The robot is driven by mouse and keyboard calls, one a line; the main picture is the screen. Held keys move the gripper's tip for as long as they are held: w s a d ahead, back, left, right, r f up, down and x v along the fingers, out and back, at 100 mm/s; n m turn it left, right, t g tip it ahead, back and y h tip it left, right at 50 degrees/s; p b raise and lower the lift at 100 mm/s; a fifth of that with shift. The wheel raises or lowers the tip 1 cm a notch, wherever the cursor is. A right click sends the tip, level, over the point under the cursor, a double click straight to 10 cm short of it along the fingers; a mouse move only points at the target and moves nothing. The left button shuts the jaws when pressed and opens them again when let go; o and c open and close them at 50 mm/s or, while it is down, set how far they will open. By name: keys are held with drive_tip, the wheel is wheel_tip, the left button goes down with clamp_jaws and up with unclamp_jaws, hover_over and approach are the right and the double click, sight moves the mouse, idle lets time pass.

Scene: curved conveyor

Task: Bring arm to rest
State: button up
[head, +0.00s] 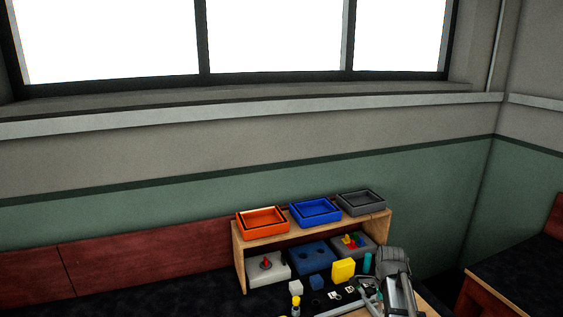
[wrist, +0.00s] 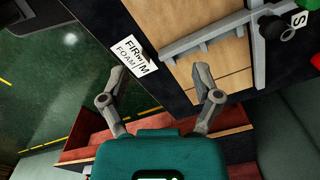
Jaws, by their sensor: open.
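My gripper (wrist: 158,78) shows in the wrist view with its two grey fingers spread wide apart. Nothing is between the fingertips, and neither finger touches anything that I can make out. Beyond the fingers are a white label (wrist: 128,57) reading "FIRM" and "FOAM" and a light wooden surface (wrist: 207,65) with a grey bar on it. In the head view my grey arm (head: 394,268) is at the lower right, in front of the right end of the wooden shelf. The fingertips cannot be told clearly there.
The wooden shelf (head: 240,264) carries an orange tray (head: 240,220), a blue tray (head: 316,221) and a grey tray (head: 362,210). Below are a white block, a blue block and a yellow block (head: 343,269). Several small parts lie in front, close to my arm. A red-brown panel (head: 150,269) runs behind.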

drive_tip(key=s+a+n, duration=1)
drive_tip(key=a+n, duration=0.3)
drive_tip(key=n, duration=0.6)
drive_tip(key=shift+s+a, duration=0.15)
drive_tip(key=shift+s, duration=0.1)
